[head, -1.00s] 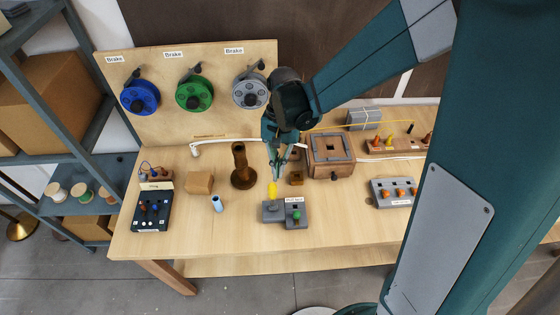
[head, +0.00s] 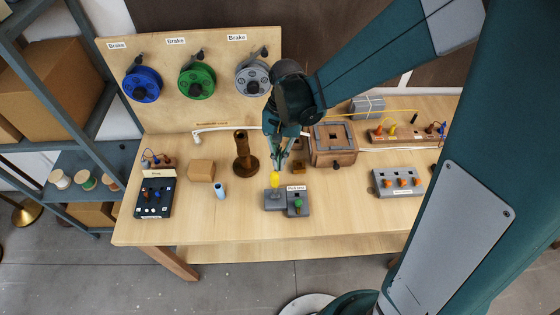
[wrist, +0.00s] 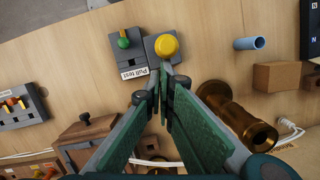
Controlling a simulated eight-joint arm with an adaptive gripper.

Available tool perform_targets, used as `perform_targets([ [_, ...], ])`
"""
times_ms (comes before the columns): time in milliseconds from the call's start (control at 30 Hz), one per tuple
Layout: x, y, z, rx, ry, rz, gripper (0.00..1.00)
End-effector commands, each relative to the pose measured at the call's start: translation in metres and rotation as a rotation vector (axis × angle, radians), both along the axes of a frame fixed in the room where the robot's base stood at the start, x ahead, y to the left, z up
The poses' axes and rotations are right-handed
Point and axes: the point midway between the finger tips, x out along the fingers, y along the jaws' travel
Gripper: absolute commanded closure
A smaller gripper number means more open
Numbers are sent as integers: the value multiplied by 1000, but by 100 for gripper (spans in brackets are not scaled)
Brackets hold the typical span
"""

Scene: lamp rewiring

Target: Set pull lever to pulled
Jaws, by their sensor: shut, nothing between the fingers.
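A yellow knob (head: 276,180) stands up from the left part of a small grey unit (head: 275,204) at the front middle of the table. It also shows in the wrist view (wrist: 166,45). The unit's right part carries a green knob (wrist: 124,41) and a label (wrist: 134,73) reading "Pull test". My gripper (head: 278,170) points down just behind the yellow knob, its fingers shut and empty. In the wrist view its fingertips (wrist: 160,72) end close to the yellow knob's edge; I cannot tell whether they touch it.
A brown spool-like post (head: 246,160) stands left of my gripper, and a wooden box (head: 335,145) stands to the right. A light-blue cylinder (head: 219,190) is left of the grey unit. A grey block with orange knobs (head: 398,181) is farther right. The table front is clear.

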Motion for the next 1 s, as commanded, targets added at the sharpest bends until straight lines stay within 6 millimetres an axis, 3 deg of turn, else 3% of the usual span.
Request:
perform_targets([
  [1000, -62, 0, 5, 1, -399, 3, 100],
])
